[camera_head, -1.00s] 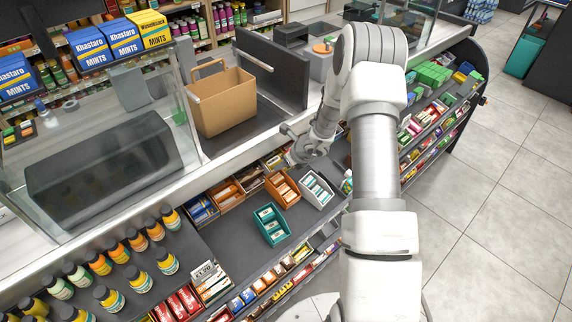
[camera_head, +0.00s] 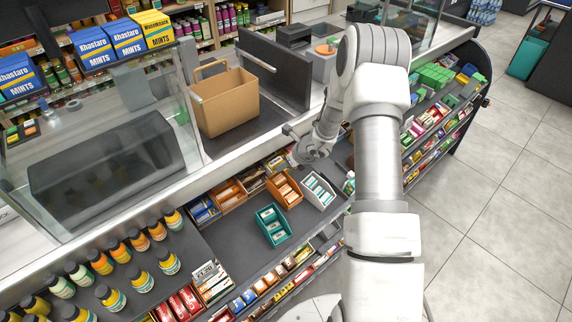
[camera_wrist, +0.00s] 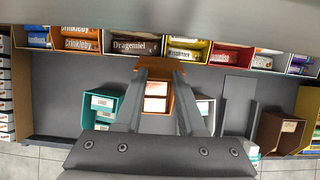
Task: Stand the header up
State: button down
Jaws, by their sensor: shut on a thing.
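An orange display box (camera_wrist: 156,104) with pale packs stands on the dark shelf; it also shows in the head view (camera_head: 284,189). A raised orange-brown panel at its far side, which looks like the header (camera_wrist: 160,65), lies between my fingertips. My gripper (camera_wrist: 163,73) is shut on that panel. In the head view my gripper (camera_head: 301,155) is just behind the orange box, and its fingertips are hard to make out. How far the header is tilted I cannot tell.
A teal box (camera_head: 272,226) and a white box (camera_head: 319,191) stand close on either side of the orange box. A row of candy boxes (camera_wrist: 135,46) runs behind. Yellow-capped bottles (camera_head: 138,278) fill the left shelf. A bare shelf patch (camera_head: 228,243) lies left of the teal box.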

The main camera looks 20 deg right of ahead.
jog(key=shift+w+a+r, duration=0.1)
jog(key=shift+r, duration=0.05)
jog(key=shift+c, duration=2.4)
grip_release()
jog(key=p+v, duration=0.3)
jog(key=v, duration=1.4)
jog(key=shift+r, duration=0.1)
